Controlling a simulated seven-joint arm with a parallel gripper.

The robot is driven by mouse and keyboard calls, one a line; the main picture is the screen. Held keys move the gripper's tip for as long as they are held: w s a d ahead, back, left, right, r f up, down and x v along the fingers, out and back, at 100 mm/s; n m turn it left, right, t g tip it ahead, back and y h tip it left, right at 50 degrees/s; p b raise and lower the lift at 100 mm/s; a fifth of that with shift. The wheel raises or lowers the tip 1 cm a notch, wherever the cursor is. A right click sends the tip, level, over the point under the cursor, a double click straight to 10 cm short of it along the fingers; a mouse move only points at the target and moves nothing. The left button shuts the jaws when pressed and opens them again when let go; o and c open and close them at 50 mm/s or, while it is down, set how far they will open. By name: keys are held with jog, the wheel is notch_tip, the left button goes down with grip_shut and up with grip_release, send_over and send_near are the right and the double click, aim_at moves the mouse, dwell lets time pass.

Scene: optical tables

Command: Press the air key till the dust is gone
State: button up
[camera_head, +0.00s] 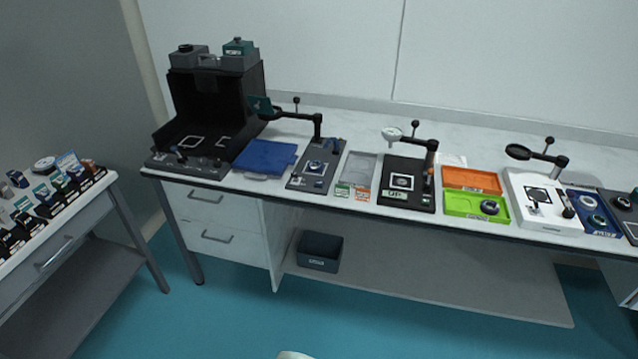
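I cannot make out a key labelled for air, and any dust is too small to see from here. A black hooded station (215,95) stands at the left end of the long bench, with small controls along its front panel (186,158). Several stations with a lens or disc on an arm stand to its right: a dark grey plate (308,181), a black base with a white square (411,201) and a white base (535,216). Each has small knobs or parts too small to identify.
A blue tray (266,157), an orange tray (471,180) and a green tray (462,205) lie on the long bench (365,143). A side table at the left holds several small mounts (44,197). A dark bin (320,251) sits on the lower shelf. The teal floor (215,310) in front is clear.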

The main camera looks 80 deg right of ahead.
grip_shut()
dwell(0.8)
